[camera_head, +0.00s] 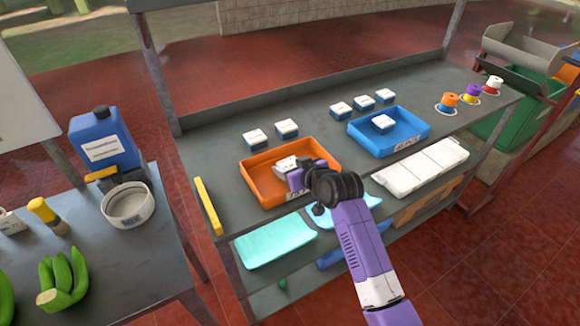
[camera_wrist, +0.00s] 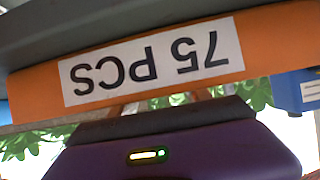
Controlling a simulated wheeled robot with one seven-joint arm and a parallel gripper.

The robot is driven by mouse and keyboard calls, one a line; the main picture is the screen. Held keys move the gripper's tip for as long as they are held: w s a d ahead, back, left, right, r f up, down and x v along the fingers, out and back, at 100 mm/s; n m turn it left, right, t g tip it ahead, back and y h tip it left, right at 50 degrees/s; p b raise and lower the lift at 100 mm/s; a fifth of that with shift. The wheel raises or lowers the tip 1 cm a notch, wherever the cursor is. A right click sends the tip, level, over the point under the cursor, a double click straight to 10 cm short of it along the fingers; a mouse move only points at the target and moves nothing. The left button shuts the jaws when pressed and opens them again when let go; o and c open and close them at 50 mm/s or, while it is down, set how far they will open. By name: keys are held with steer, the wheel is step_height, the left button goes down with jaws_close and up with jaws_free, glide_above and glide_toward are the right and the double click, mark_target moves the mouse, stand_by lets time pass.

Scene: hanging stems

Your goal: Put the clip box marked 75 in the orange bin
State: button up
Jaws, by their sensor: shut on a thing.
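The orange bin (camera_head: 256,180) stands on the grey shelf, with a white label on its front wall. In the wrist view the orange front wall (camera_wrist: 262,55) is close and its label reads 75 PCS, upside down. My gripper (camera_head: 296,174) is over the bin's right half, shut on a white-topped clip box (camera_head: 285,164). The box is in or just above the bin; I cannot tell whether it touches the floor. Its marking is too small to read, and it is hidden in the wrist view. My gripper's purple body (camera_wrist: 175,158) fills the bottom there.
Several white and blue clip boxes (camera_head: 286,128) stand behind the bins. A blue bin (camera_head: 417,131) at right holds one box (camera_head: 383,122). A white tray (camera_head: 425,165) lies in front of it. A blue jug (camera_head: 103,140) and bowl (camera_head: 128,205) stand on the left table.

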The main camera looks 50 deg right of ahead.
steer(key=o, duration=1.4)
steer(key=shift+f, duration=0.1)
steer(key=shift+c, duration=0.2)
steer(key=shift+r, duration=0.2)
steer(key=v, duration=1.2)
steer(key=s+a+f+t, duration=0.1)
steer(key=s+a+f, duration=0.2)
steer(key=s+a, duration=0.4)
steer(key=s+a+f, duration=0.4)
steer(key=s+a, duration=0.2)
steer(key=a, duration=0.1)
steer(key=s+a+r+n+t+y, duration=0.1)
steer(key=s+a+r, duration=0.3)
steer(key=s, duration=0.4)
steer(key=s+a+r+n+t+y, duration=0.1)
steer(key=s+a+r+n+y, duration=0.1)
steer(key=s, duration=0.6)
steer(key=shift+s+a+r, duration=0.35)
steer(key=shift+a+r, duration=0.55)
steer(key=shift+a, duration=0.15)
